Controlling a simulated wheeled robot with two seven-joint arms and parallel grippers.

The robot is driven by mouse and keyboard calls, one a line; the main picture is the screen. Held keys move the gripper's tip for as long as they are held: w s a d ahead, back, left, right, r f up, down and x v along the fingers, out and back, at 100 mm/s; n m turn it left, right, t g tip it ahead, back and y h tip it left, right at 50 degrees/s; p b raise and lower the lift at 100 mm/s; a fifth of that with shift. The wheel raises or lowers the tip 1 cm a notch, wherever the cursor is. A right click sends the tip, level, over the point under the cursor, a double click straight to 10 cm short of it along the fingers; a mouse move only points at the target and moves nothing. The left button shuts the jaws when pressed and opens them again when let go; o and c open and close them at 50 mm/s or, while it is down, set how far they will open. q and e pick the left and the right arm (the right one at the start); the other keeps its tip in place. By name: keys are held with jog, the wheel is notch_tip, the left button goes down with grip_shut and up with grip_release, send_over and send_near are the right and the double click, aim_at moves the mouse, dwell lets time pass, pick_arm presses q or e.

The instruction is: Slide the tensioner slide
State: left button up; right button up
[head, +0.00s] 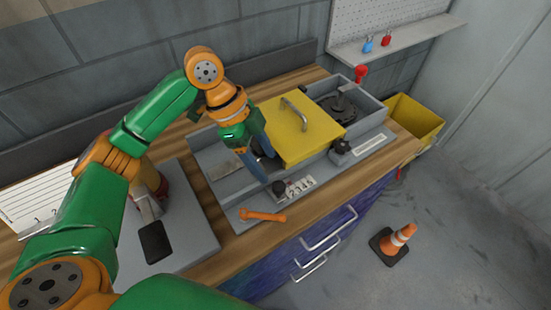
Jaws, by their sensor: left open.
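A long grey machine housing (225,190) lies on the wooden bench, with open bays at its left and right ends. A yellow cover (300,130) with a metal handle sits over its middle. I cannot tell for certain which part is the tensioner slide; dark parts in the left bay are largely hidden behind my gripper. My left gripper (264,168) is open and points down at the left bay, beside the cover. Whether it touches anything there is unclear. My right gripper is not in view.
An orange wrench (263,215) lies on the front ledge. A second dark knob (341,147) and a red knob (360,73) are further right. A yellow bin (415,120) stands behind the bench end; a traffic cone (398,238) stands on the floor.

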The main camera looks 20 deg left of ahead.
aim_at(279, 185)
pick_arm(q)
jog(key=d+f, duration=0.1)
jog(key=s+d+f, duration=0.1)
jog(key=f, duration=0.1)
jog(key=d+f+p, duration=0.1)
jog(key=f, duration=0.1)
jog(key=shift+s+d+f, duration=0.1)
jog(key=shift+s+f, duration=0.05)
jog(key=shift+f, duration=0.05)
jog(key=shift+w+f, duration=0.35)
jog(key=shift+w, duration=0.05)
jog(key=shift+s, duration=0.1)
grip_shut()
jog(key=shift+r, duration=0.1)
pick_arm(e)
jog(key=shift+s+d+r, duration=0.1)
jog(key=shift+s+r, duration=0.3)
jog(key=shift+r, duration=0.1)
